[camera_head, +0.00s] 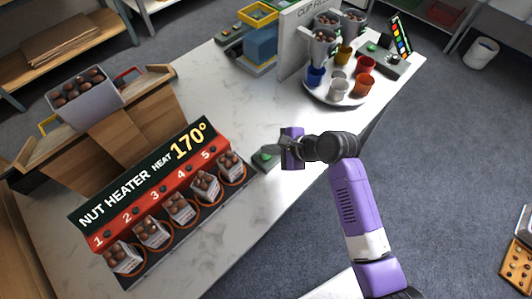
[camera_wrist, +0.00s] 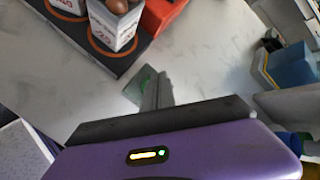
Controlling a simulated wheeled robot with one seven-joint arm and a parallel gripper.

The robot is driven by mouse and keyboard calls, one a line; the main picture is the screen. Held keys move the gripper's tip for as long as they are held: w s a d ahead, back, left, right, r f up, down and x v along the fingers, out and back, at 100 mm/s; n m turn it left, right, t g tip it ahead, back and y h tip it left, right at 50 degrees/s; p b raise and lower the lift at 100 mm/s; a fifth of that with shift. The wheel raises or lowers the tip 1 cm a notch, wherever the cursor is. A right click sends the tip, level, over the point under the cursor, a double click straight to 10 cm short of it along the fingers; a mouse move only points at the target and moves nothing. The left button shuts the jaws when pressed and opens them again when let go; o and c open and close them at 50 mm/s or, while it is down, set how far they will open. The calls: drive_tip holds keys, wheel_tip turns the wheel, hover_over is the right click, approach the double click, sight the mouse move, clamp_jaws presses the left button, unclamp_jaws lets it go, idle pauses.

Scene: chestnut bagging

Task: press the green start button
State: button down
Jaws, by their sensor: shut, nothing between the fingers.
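A small grey box with a green button (camera_head: 265,156) on top stands on the white counter, at the right end of the nut heater. My gripper (camera_head: 277,156) is just right of this button, with its fingers pointing at it. In the wrist view the green button box (camera_wrist: 141,85) is partly hidden behind the gripper fingers (camera_wrist: 159,80), which are together and empty. I cannot tell whether the fingertips touch the button. A second green button (camera_head: 371,46) shows on a grey box at the back right.
The nut heater (camera_head: 150,187) holds several filled chestnut bags (camera_head: 179,208) in numbered rings, close to the left of the button box. A round tray (camera_head: 313,92) with several cups stands behind the gripper. The counter (camera_head: 222,118) between them is clear.

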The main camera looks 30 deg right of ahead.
drive_tip(key=shift+f, duration=0.6)
idle(0.8)
drive_tip(key=shift+r, duration=0.1)
drive_tip(key=shift+r+p, duration=0.75)
drive_tip(key=shift+p, duration=0.35)
wheel_tip(320, 180, up, 5)
drive_tip(key=p, duration=0.5)
drive_tip(key=shift+p, duration=0.4)
